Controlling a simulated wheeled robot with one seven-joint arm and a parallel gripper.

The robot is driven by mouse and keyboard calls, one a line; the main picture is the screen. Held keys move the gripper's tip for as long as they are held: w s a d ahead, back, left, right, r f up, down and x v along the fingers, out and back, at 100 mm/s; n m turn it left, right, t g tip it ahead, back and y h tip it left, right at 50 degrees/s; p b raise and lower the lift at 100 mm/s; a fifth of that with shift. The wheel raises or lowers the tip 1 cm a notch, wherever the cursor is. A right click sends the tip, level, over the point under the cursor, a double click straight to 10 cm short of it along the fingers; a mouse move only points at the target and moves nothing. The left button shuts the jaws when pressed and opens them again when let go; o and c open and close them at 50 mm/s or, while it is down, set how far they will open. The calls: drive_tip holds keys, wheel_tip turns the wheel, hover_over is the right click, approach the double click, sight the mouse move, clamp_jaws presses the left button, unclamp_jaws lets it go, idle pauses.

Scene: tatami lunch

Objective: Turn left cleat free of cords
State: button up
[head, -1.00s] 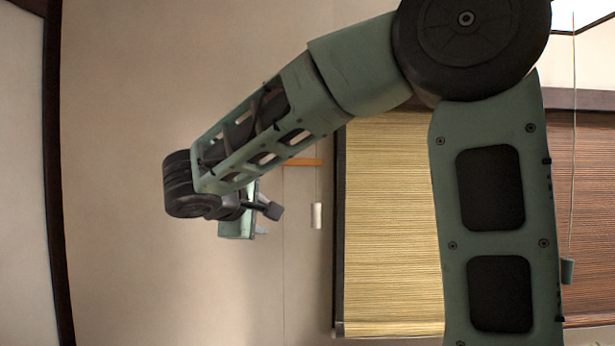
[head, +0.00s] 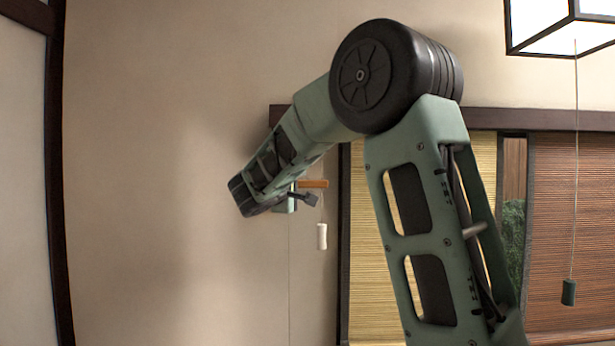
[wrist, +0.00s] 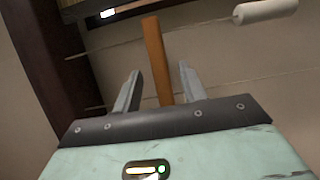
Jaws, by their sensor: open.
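The left cleat (head: 313,184) is an orange-brown wooden bar on the wall, lying level in the head view. In the wrist view the cleat (wrist: 153,45) runs lengthwise between my fingers and past their tips. My gripper (wrist: 160,68) is open, with one finger on each side of the bar; I cannot tell whether either touches it. In the head view my gripper (head: 303,198) is at the cleat's left part, partly hidden by my wrist. A thin cord (wrist: 200,26) crosses near the cleat and leads to a white pull (wrist: 266,11); the pull (head: 321,236) hangs below the cleat.
A second thin cord (wrist: 255,80) runs nearer my gripper. A yellow blind (head: 366,270) with a dark frame is right of the cleat. A dark green pull (head: 568,292) hangs on a cord before a brown blind (head: 570,200). The wall at left is bare.

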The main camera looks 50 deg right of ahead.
sight(303, 185)
drive_tip(key=shift+p+x, duration=0.95)
drive_tip(key=shift+x, duration=1.75)
clamp_jaws()
